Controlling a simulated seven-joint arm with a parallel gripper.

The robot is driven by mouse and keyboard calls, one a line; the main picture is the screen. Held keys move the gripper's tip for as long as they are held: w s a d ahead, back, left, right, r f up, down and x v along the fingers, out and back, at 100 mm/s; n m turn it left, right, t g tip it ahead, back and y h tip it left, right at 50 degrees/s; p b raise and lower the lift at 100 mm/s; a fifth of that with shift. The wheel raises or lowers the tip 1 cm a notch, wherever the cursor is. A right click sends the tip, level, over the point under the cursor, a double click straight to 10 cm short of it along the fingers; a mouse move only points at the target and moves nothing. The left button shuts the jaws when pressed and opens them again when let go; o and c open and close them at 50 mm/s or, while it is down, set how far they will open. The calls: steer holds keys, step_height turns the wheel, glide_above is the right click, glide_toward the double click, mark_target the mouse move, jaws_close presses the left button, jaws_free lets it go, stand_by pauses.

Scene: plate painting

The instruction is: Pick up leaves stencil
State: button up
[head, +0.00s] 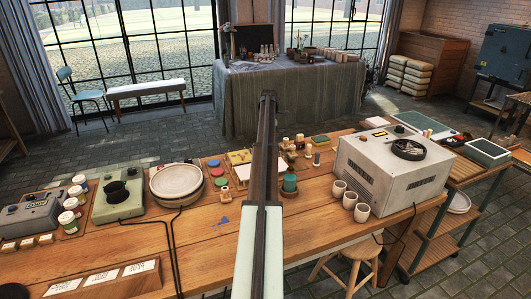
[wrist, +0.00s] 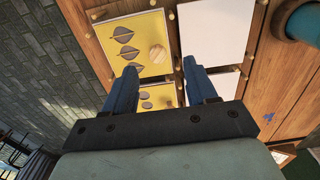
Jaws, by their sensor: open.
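The leaves stencil (wrist: 143,25) is a yellow plate with dark leaf-shaped cutouts and a round wooden knob (wrist: 157,53). It lies in a wooden rack at the upper middle of the wrist view. My gripper (wrist: 159,68) is open and empty, its two blue fingers apart. In the picture, the knob lies just beyond the gap between the fingertips; I cannot tell the height between them. A second yellow stencil (wrist: 158,96) with rounded cutouts shows between the fingers, partly hidden. In the head view a yellow stencil (head: 238,157) shows left of my arm, which hides part of the rack.
White sheets (wrist: 215,28) lie in the rack to the right, with wooden pegs around. A teal round object (wrist: 301,20) stands at the upper right. In the head view, a white turntable (head: 176,180), colored pots (head: 219,171) and a grey kiln-like box (head: 385,170) stand nearby.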

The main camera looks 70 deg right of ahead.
steer(key=shift+w+f, duration=0.2)
steer(key=shift+f, duration=2.4)
steer(key=shift+c, duration=0.3)
jaws_close()
